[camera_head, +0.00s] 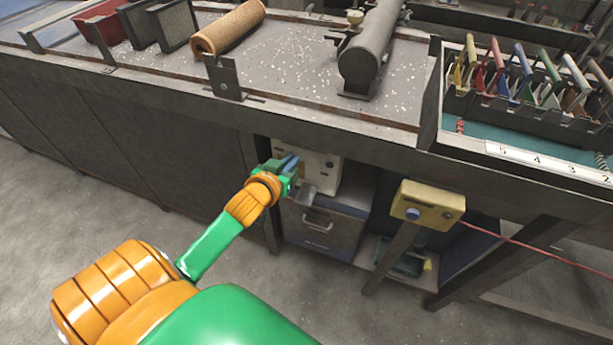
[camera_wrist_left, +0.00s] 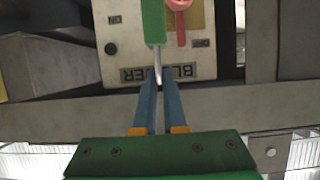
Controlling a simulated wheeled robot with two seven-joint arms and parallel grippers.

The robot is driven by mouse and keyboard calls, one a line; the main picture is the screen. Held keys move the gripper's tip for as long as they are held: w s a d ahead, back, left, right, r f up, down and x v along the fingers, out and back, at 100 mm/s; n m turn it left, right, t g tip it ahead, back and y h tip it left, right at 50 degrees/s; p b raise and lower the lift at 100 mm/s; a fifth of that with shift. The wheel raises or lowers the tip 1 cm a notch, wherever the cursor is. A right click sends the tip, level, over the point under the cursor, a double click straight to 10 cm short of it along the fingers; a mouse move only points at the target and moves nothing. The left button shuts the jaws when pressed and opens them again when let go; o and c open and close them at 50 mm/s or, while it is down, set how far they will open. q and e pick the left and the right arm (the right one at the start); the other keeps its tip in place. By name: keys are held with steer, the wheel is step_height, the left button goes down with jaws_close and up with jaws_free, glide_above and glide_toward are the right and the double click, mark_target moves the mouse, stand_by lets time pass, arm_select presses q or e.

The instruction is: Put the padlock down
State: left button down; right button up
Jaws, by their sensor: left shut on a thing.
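My left gripper (camera_head: 291,163) reaches under the bench edge to a pale box (camera_head: 322,172). In the left wrist view, the blue fingers of this gripper (camera_wrist_left: 158,75) are closed together on the thin metal shackle of a green padlock (camera_wrist_left: 153,22). The padlock body lies beyond the fingertips, in front of the pale panel (camera_wrist_left: 120,45) lettered BLOWER, which appears upside down. I cannot tell whether the padlock touches the panel. The padlock is not clear in the head view. My right gripper is not in view.
A red handle (camera_wrist_left: 181,30) on a yellow plate is close beside the padlock. A grey cabinet (camera_head: 322,222) stands below the pale box. A yellow box (camera_head: 428,206) with a red cable is to the right. The bench edge (camera_head: 300,133) runs above my gripper.

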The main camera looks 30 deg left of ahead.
arm_select(q)
steer(key=w+f, duration=0.1)
steer(key=f, duration=0.1)
steer(key=w+d+f+b, duration=0.1)
steer(key=f, duration=0.1)
steer(key=w+f+b, duration=0.1)
steer(key=w, duration=0.1)
steer(key=shift+d+f, duration=0.4)
step_height(320, 180, down, 3)
steer(key=shift+w+f+b, duration=0.1)
steer(key=shift+w+b, duration=0.05)
steer(key=shift+b, duration=0.25)
steer(key=c, duration=1)
jaws_free()
